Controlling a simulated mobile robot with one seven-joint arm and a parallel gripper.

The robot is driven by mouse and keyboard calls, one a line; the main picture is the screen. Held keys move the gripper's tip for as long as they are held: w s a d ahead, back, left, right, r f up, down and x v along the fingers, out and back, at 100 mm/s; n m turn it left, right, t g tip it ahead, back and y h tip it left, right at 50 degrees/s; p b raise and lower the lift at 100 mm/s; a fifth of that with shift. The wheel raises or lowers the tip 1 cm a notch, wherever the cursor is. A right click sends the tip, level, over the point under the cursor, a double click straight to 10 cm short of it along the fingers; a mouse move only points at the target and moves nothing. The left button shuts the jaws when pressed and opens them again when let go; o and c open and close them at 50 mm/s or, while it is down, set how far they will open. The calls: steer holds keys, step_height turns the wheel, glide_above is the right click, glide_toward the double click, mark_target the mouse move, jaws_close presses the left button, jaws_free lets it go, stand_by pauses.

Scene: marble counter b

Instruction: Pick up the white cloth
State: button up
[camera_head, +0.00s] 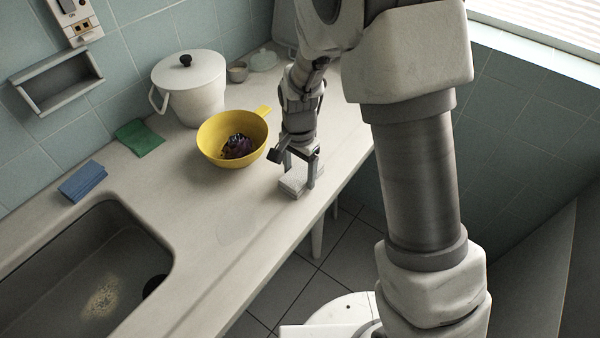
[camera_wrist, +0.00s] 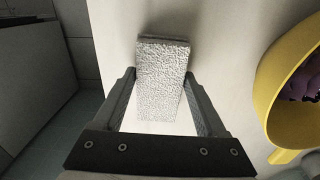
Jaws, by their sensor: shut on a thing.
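The white cloth (camera_head: 293,181) is a small folded block near the front edge of the counter. In the wrist view the white cloth (camera_wrist: 162,75) shows a rough, bumpy texture and lies between the two fingers. My gripper (camera_head: 299,180) points down over it. The gripper (camera_wrist: 160,100) is shut on the cloth, with one finger along each long side. The cloth is at the counter surface; I cannot tell whether it is lifted off it.
A yellow bowl (camera_head: 213,151) with dark contents stands close left of my gripper. A white lidded pot (camera_head: 190,88) is behind it. Green (camera_head: 139,138) and blue (camera_head: 83,181) cloths lie at the wall. A sink (camera_head: 75,270) is front left. The counter's front edge (camera_head: 322,205) is near.

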mark_target(299, 173)
step_height(299, 173, up, 4)
steer(key=shift+w+f+p, duration=0.1)
steer(key=shift+p, duration=0.3)
steer(key=s+d+r+p, duration=0.1)
steer(key=s+d+r, duration=0.5)
steer(key=d, duration=0.4)
steer(key=shift+r, duration=0.5)
steer(key=shift+s, duration=0.1)
